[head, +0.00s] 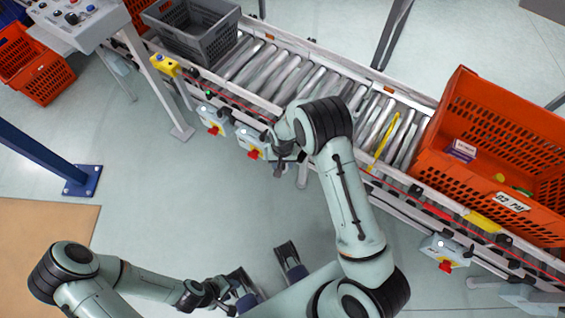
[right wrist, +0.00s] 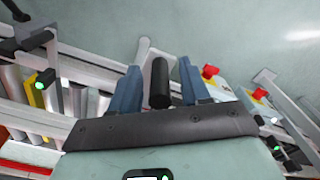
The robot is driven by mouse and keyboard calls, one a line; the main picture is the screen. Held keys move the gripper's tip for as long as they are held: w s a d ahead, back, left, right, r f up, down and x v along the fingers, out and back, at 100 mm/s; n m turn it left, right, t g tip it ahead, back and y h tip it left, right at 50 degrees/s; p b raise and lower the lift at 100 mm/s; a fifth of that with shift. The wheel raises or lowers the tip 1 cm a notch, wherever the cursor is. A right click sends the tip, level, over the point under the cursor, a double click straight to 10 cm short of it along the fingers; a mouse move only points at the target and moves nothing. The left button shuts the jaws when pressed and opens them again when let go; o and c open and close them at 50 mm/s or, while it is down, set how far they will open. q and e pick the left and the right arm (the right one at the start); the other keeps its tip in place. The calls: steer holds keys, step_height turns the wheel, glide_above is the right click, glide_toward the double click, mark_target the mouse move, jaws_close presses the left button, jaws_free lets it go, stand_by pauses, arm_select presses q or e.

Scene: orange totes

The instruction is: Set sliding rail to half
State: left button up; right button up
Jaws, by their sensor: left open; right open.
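A black cylindrical handle (right wrist: 160,82) on a grey bar stands between the two blue fingers of my right gripper (right wrist: 159,68) in the right wrist view. The fingers are open, with a gap visible on each side of the handle. In the head view my right gripper (head: 281,160) is at the front side of the roller conveyor (head: 270,75); my wrist partly hides that spot. I cannot make out the sliding rail's full length or its position. My left gripper (head: 232,289) is low at the bottom of the head view, open and empty, away from the conveyor.
A grey crate (head: 215,47) sits on the rollers at the upper left, and an orange tote (head: 440,165) with small items at the right. Control boxes with red buttons (head: 445,266) line the conveyor front. A blue post (head: 45,155) stands at left. Floor between is clear.

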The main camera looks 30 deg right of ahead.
jaws_close()
steer(key=w+d, duration=0.1)
steer(key=w+d+b, duration=0.1)
steer(key=d, duration=0.1)
steer(key=shift+d, duration=0.15)
steer(key=shift+w+d, duration=0.15)
steer(key=shift+d, duration=0.25)
jaws_free()
step_height(320, 180, up, 14)
steer(key=p, duration=0.1)
steer(key=shift+f, duration=0.25)
